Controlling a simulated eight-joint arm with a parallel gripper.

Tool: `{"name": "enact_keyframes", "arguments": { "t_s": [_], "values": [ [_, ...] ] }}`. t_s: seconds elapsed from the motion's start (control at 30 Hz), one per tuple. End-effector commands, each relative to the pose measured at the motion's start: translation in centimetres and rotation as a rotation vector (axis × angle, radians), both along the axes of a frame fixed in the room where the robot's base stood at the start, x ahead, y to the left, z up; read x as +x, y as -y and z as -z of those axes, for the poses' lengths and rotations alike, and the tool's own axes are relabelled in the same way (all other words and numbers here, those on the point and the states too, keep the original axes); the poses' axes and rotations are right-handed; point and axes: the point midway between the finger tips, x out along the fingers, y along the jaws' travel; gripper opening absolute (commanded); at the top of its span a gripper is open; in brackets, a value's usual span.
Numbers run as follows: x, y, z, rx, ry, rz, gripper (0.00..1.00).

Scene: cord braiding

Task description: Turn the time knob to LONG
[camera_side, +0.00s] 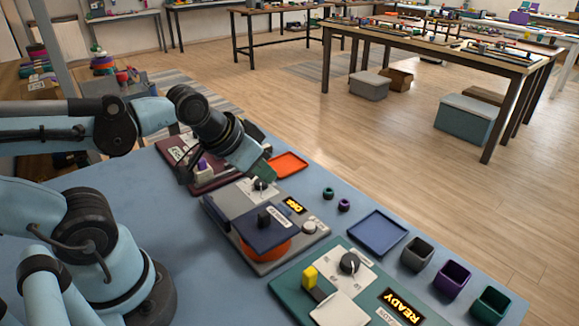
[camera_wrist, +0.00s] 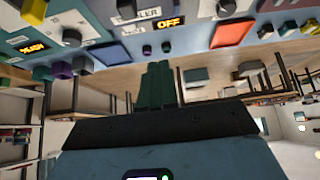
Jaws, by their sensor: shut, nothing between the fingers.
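My gripper (camera_side: 264,172) has green fingers pressed together, with nothing between them. It is above the back part of the middle machine, close to a small dark knob (camera_side: 260,186) on a light dial plate; I cannot tell whether they touch. A second dark knob (camera_side: 349,263) with a pointer sits on a light dial plate of the green machine (camera_side: 283,287). Both dials' lettering is too small to read, so I cannot tell which is the time knob or where it points. In the wrist view the shut fingers (camera_wrist: 158,85) point toward the machines.
The green machine has a yellow handle (camera_side: 310,277) and a READY display (camera_side: 404,306). The middle machine carries a navy lid (camera_side: 265,228) over an orange disc (camera_side: 266,248). A maroon machine (camera_side: 177,145), an orange tray (camera_side: 289,164), a blue tray (camera_side: 377,231) and several bins share the table.

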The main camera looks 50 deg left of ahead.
Motion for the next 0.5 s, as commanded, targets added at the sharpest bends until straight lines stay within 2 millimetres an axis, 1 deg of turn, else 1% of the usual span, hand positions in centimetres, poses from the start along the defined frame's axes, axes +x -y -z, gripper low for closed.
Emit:
{"name": "enact_keyframes", "arguments": {
  "t_s": [0.43, 0.47, 0.5],
  "values": [
    [0.0, 0.0, 0.0, 0.0, 0.0, 0.0, 0.0],
    [0.0, 0.0, 0.0, 0.0, 0.0, 0.0, 0.02],
    [0.01, -0.01, -0.01, -0.001, 0.0, -0.001, 0.08]
  ]
}}
